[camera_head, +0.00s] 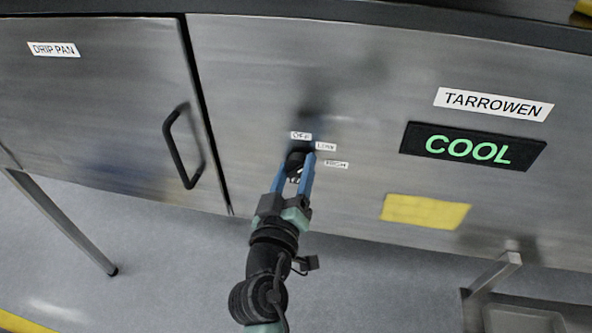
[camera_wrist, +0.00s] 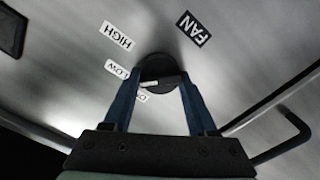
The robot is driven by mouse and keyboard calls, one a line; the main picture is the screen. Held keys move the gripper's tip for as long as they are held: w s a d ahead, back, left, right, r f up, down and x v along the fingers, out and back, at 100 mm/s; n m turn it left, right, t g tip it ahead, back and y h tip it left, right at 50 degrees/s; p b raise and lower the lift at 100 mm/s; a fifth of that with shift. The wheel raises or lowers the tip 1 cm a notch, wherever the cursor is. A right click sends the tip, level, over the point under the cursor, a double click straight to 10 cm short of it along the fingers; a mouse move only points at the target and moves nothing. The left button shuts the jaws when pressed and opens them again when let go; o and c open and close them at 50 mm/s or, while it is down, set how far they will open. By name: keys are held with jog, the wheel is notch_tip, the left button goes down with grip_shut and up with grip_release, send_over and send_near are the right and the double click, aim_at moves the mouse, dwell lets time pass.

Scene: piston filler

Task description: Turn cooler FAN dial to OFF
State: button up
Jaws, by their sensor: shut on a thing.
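My gripper (camera_head: 296,166) is shut on the dial, with a blue finger on either side. In the wrist view the dial (camera_wrist: 160,67) sits between the fingertips. A pale mark (camera_wrist: 149,83) on it lies near the LOW and OFF labels; I cannot tell exactly which one it points to. The OFF label (camera_wrist: 141,97) is partly hidden by a finger. The FAN label (camera_wrist: 193,29) is clear.
A DRIP PAN door with a black handle (camera_head: 182,146) is to the left. A display reading COOL (camera_head: 472,148), a TARROWEN plate (camera_head: 493,104) and a yellow label (camera_head: 425,211) are to the right. Metal legs stand below; open floor lies under the panel.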

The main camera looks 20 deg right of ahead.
jog(key=n, duration=0.4)
jog(key=shift+n, duration=0.3)
jog(key=shift+f+n+p, duration=0.15)
jog(key=shift+n+p, duration=0.4)
jog(key=shift+n, duration=1.35)
jog(key=o, duration=1.4)
jog(key=shift+a, duration=0.1)
jog(key=shift+c, duration=0.2)
jog(key=b+v, duration=0.4)
jog(key=v, duration=0.8)
jog(key=shift+s+a+b, duration=0.25)
jog(key=shift+s+b, duration=0.05)
jog(key=shift+b, duration=0.05)
